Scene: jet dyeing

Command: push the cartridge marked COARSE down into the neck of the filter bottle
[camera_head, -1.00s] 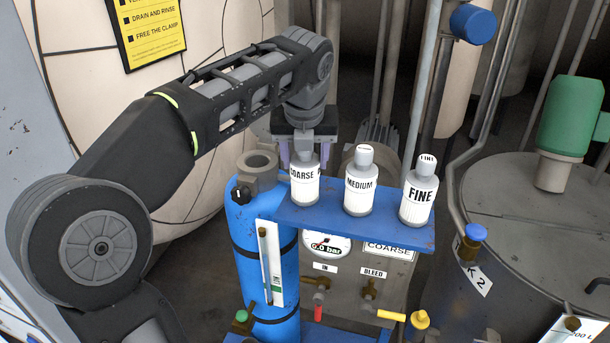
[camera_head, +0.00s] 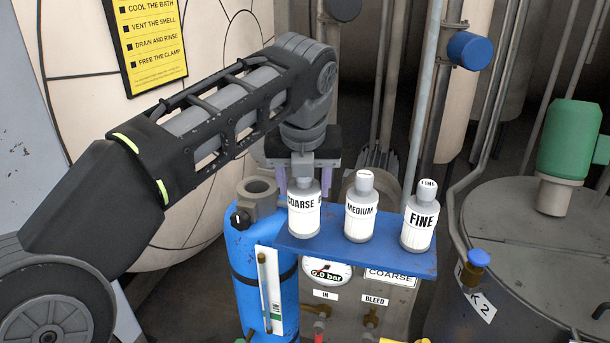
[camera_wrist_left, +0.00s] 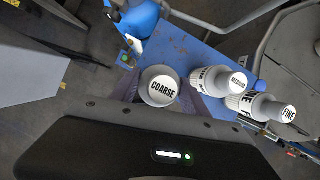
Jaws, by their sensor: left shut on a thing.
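The white cartridge marked COARSE (camera_head: 304,214) stands upright at the left end of a blue shelf (camera_head: 350,254). My left gripper (camera_head: 302,182) reaches down from above, its purple fingers on either side of the cartridge's upper part, shut on it. In the left wrist view the COARSE cap (camera_wrist_left: 162,87) faces the camera between the fingers. The blue filter bottle (camera_head: 250,255) stands just left of the shelf. Its grey open neck (camera_head: 258,188) is left of the held cartridge and looks empty. My right gripper is not in view.
The MEDIUM cartridge (camera_head: 360,210) and FINE cartridge (camera_head: 420,220) stand close by on the shelf to the right. A black knob (camera_head: 240,218) sits on the bottle's side below its neck. A gauge (camera_head: 326,272) and valves are under the shelf. A metal tank (camera_head: 540,250) is at right.

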